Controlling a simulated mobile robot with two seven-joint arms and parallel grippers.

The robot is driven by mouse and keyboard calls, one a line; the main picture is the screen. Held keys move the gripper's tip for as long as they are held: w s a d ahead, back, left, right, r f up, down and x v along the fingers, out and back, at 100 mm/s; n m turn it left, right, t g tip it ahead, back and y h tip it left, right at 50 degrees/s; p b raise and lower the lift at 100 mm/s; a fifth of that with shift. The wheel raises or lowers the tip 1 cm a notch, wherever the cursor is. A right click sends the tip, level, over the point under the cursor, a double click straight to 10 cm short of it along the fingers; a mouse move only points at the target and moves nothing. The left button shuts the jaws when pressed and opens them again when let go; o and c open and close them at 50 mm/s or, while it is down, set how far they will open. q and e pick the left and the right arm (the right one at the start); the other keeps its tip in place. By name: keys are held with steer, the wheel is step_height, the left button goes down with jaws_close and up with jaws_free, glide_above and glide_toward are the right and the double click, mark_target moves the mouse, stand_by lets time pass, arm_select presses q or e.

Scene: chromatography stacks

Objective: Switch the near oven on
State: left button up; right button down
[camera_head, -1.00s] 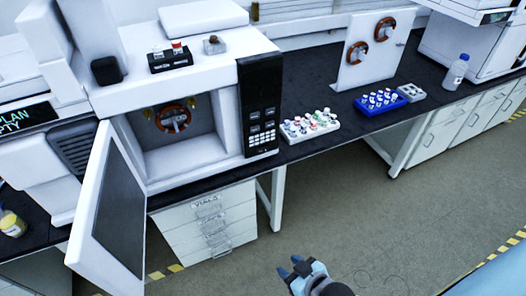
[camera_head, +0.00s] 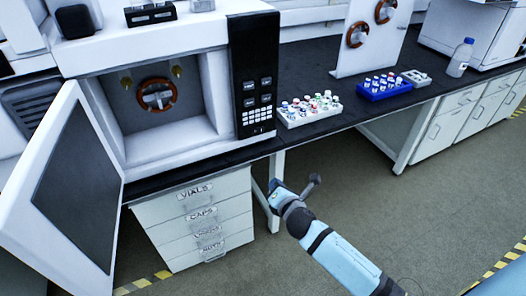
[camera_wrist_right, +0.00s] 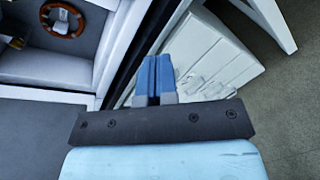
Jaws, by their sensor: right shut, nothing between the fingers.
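The near oven (camera_head: 140,52) is a white box with its door (camera_head: 27,190) swung open to the left. A copper-coloured coil (camera_head: 155,95) hangs inside it. Its black control panel (camera_head: 255,80) with a keypad is on the right of the front. My right gripper (camera_head: 275,186) is below and in front of the panel, apart from it. In the right wrist view its blue fingers (camera_wrist_right: 155,78) are together and empty, with the oven's open chamber at upper left. No panel buttons are clearly visible there. My left gripper is not in view.
A drawer unit (camera_head: 190,222) stands under the bench (camera_head: 300,68). A tray of vials (camera_head: 307,120), a blue vial rack (camera_head: 384,94) and a bottle (camera_head: 460,57) stand right of the oven. The open door blocks the left side. The floor at right is clear.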

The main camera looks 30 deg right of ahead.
mark_target(261, 130)
arm_select(q)
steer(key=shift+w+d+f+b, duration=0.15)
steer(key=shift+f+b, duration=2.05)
steer(key=shift+b, duration=0.05)
arm_select(e)
steer(key=w+d+r+n+t+h, duration=0.1)
steer(key=w+d+n+t+h, duration=0.1)
steer(key=w+n, duration=0.5)
steer(key=shift+w+d+r+n, duration=0.25)
steer(key=shift+d+r+n, duration=0.1)
steer(key=shift+d+n, duration=0.25)
steer(key=shift+w+d, duration=0.1)
steer(key=w+d, duration=0.1)
steer(key=w, duration=0.3)
steer(key=w+b, duration=0.1)
steer(key=w, duration=0.4)
steer(key=w+d+b, duration=0.1)
steer(key=w, duration=0.3)
steer(key=shift+w+d, duration=0.25)
steer(key=shift+d, duration=0.05)
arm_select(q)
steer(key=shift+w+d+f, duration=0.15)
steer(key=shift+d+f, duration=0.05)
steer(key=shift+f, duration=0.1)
